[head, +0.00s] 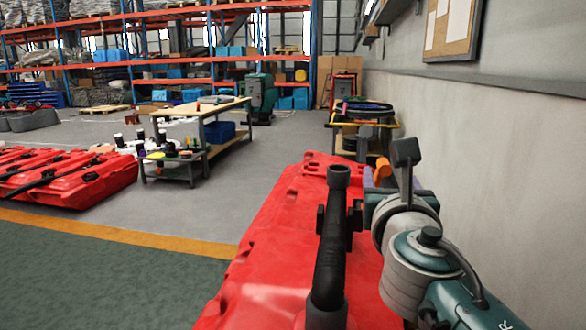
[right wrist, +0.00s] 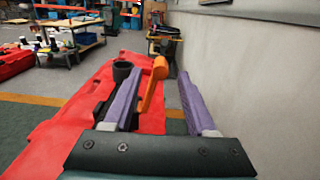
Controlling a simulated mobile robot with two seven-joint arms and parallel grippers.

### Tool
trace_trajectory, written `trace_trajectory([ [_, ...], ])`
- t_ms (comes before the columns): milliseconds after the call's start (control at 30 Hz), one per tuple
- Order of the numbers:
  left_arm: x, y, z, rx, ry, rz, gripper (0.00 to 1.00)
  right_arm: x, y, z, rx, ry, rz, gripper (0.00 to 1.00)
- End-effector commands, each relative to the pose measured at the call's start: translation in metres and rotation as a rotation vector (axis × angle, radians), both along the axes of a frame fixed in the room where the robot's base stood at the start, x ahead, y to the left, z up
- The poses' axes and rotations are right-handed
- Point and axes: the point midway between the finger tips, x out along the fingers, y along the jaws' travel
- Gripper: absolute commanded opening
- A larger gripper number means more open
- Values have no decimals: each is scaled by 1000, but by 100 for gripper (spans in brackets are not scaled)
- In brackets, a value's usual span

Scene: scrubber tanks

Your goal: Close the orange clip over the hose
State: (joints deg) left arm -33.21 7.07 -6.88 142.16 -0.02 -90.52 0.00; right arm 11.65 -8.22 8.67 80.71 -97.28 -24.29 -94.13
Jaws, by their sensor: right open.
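The black hose (head: 330,255) runs along the top of the red tank (head: 268,250), with its open end raised at the far side. The hose end also shows in the right wrist view (right wrist: 122,72). The orange clip (right wrist: 152,88) stands raised to the right of the hose, its bent tip up; it is not over the hose. In the head view the clip (head: 383,169) is partly hidden by my right gripper (head: 377,182). That gripper (right wrist: 162,82) is open, with one purple finger on each side of the clip in the wrist view. Contact cannot be told. My left gripper is not in view.
A grey wall (head: 480,165) runs close along the right side. Other red tanks (head: 75,180) lie at the left. A workbench (head: 205,115) and a yellow-framed cart (head: 365,125) stand farther back. The floor left of the tank is clear.

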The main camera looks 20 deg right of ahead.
Motion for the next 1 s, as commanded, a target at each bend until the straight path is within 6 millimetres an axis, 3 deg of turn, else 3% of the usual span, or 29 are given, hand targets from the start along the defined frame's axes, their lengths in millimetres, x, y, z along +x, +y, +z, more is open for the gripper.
trace_trajectory([
  [100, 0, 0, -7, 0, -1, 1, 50, 20, -13, -1, 1, -3, -2, 57],
  [300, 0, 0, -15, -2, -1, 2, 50, 40, -25, -1, 3, -3, -2, 57],
  [667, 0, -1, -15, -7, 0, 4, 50, 46, -29, 0, 4, -1, -2, 57],
  [1000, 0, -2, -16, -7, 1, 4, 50, 45, -29, 0, 4, -1, -2, 21],
])
